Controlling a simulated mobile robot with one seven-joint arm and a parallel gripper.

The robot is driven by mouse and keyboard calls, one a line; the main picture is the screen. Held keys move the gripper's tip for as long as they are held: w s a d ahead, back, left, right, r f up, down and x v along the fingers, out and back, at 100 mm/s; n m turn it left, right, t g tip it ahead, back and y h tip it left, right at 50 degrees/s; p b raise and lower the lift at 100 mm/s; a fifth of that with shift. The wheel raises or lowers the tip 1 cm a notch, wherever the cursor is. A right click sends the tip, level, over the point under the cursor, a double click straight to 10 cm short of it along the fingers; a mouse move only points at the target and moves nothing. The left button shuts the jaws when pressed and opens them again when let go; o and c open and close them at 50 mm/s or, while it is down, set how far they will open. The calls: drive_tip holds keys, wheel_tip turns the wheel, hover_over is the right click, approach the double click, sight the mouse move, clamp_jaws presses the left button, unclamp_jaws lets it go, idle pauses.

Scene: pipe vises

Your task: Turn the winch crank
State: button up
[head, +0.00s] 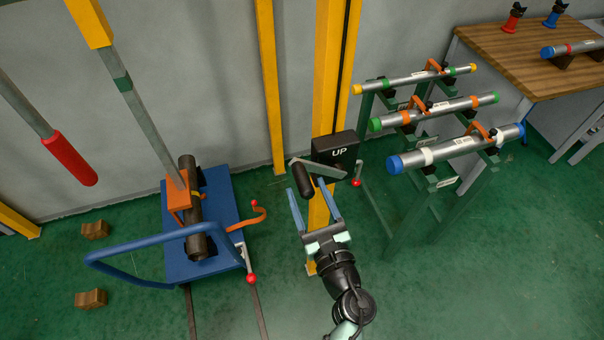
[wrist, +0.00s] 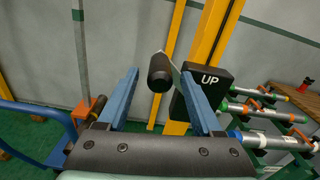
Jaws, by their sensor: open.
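The winch is a black box marked "UP" (head: 336,149) on a yellow post; the box also shows in the wrist view (wrist: 208,84). Its crank has a grey arm (head: 318,168) and a black cylindrical handle (head: 303,180). My gripper (head: 310,185) has two blue fingers and is open in front of the winch. In the wrist view, the handle (wrist: 160,74) appears between the fingers, near their tips. The fingers do not visibly touch it, and I cannot tell the exact depth gap. A small red-tipped lever (head: 356,182) sits at the box's right.
A blue cart (head: 222,215) with a dark pipe (head: 196,230) and a blue push handle (head: 130,258) stands to the left. A green rack (head: 425,205) with three capped pipes stands to the right. A wooden table (head: 500,52) is at the far right.

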sight(303, 180)
drive_tip(key=shift+x, duration=2)
drive_tip(key=shift+c, duration=0.2)
clamp_jaws()
drive_tip(key=shift+f, duration=0.1)
